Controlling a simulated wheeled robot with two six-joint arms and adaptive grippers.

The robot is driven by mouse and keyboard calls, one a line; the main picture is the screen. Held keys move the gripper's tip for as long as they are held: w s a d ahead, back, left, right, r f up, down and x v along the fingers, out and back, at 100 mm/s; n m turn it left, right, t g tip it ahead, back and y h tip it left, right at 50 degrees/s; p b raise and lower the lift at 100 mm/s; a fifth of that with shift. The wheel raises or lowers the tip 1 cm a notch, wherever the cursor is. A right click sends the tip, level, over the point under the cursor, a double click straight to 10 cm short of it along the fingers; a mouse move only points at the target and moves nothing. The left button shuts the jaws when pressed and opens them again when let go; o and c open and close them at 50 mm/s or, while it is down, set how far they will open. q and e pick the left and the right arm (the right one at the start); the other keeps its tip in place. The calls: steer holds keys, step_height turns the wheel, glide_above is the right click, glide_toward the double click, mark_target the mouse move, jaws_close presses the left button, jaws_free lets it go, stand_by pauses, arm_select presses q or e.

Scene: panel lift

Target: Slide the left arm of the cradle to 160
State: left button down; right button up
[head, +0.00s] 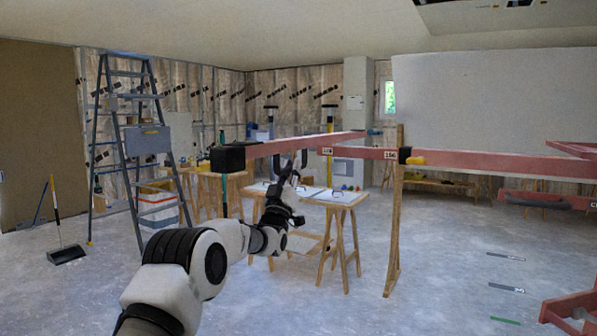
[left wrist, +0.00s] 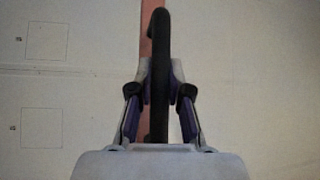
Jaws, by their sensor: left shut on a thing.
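The cradle's left arm (head: 290,144) is a red beam with a black block (head: 228,157) at its near end. It lies at the left end of a red crossbar (head: 480,164). The crossbar carries small white number labels (head: 391,155), too small to read surely. My left gripper (head: 290,178) is below the left arm, shut on its dark handle (head: 304,158). In the left wrist view the black handle (left wrist: 160,60) runs lengthwise between the two fingers (left wrist: 160,95), with a strip of red beam behind it. My right gripper is not in view.
A wooden post (head: 395,230) stands under the crossbar, with a black and yellow piece (head: 412,158) beside its top. Another red beam with a dark handle (head: 538,201) is at the right. A worktable (head: 335,197) stands behind my arm, and a stepladder (head: 130,150) at left.

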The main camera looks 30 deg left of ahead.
arm_select(q)
steer(key=shift+r, duration=0.1)
steer(key=c, duration=1.1)
jaws_free()
steer(key=v, duration=1.2)
